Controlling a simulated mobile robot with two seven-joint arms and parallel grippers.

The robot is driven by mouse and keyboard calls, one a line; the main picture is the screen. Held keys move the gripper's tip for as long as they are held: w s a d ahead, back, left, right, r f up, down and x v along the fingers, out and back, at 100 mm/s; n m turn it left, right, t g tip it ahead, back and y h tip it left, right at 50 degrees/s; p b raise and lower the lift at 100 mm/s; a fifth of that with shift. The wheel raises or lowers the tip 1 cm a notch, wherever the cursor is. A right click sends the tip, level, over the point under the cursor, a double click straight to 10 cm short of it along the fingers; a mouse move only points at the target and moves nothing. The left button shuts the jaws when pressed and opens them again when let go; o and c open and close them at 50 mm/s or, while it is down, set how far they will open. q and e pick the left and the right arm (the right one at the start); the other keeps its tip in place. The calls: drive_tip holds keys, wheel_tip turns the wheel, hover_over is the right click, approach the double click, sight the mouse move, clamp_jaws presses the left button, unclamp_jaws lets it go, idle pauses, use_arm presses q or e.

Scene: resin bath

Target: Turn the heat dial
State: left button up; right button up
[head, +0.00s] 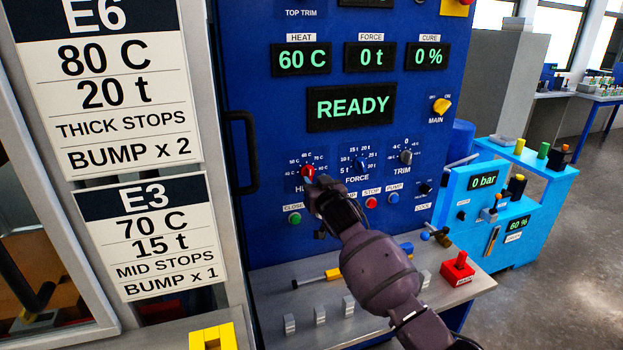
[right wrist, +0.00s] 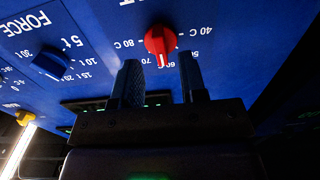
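The red heat dial (head: 307,171) is on the blue press panel, among temperature marks; in the right wrist view the dial (right wrist: 160,40) has its white pointer line near the 60 mark. The heat display (head: 301,59) reads 60 C. My right gripper (head: 315,186) is at the panel, just below the dial. In the right wrist view its two fingers (right wrist: 160,72) are spread apart, with nothing between them, and their tips end just short of the dial. Whether a finger touches the dial I cannot tell. My left gripper is not in view.
The blue force dial (head: 359,164) and dark trim dial (head: 405,157) sit to the right. A green close button (head: 295,218) and red stop button (head: 371,202) are below. Cards E6 (head: 110,85) and E3 (head: 150,235) hang left. A grey shelf (head: 280,285) juts out below.

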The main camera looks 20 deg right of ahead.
sight(311, 177)
drive_tip(key=shift+w, duration=1.7)
drive_tip(key=shift+c, duration=0.5)
clamp_jaws()
